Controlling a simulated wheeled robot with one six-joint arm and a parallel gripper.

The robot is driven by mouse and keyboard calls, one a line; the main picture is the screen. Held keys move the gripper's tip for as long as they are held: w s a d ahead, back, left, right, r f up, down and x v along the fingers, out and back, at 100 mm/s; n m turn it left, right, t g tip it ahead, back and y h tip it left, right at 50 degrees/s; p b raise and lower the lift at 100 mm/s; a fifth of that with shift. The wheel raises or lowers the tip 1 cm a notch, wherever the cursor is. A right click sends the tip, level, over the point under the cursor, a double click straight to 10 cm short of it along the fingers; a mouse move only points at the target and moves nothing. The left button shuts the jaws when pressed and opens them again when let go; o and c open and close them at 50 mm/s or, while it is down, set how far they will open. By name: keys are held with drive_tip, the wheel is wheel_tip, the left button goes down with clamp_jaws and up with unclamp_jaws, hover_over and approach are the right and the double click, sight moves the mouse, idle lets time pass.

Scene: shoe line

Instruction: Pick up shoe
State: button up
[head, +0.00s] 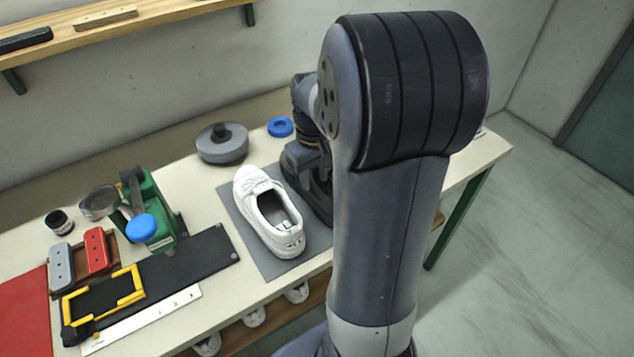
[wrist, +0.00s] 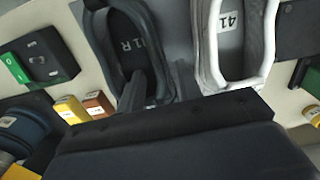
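A white shoe (head: 268,212) lies on a grey mat (head: 247,243), its opening facing up. In the wrist view the white shoe (wrist: 203,62) is at upper right, its insole marked 41. A dark shoe (wrist: 103,62) with a dark insole label lies beside it on the left. My gripper (wrist: 158,88) is low over the dark shoe's near end. One dark finger seems inside its opening and another outside, by the wall. Whether they press on the shoe cannot be told. In the head view my arm hides most of the gripper and the dark shoe.
A green device with a blue knob (head: 141,227), a black plate (head: 190,268) and a yellow frame (head: 128,290) stand left of the mat. A grey round weight (head: 222,143) and a blue ring (head: 280,127) lie behind. A wall shelf (head: 100,22) is at upper left.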

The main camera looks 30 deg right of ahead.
sight(315, 196)
drive_tip(key=shift+w+f, duration=0.1)
drive_tip(key=shift+f, duration=1.1)
drive_tip(key=f, duration=0.5)
drive_tip(key=shift+s+p, duration=0.2)
drive_tip(key=shift+p, duration=0.2)
clamp_jaws()
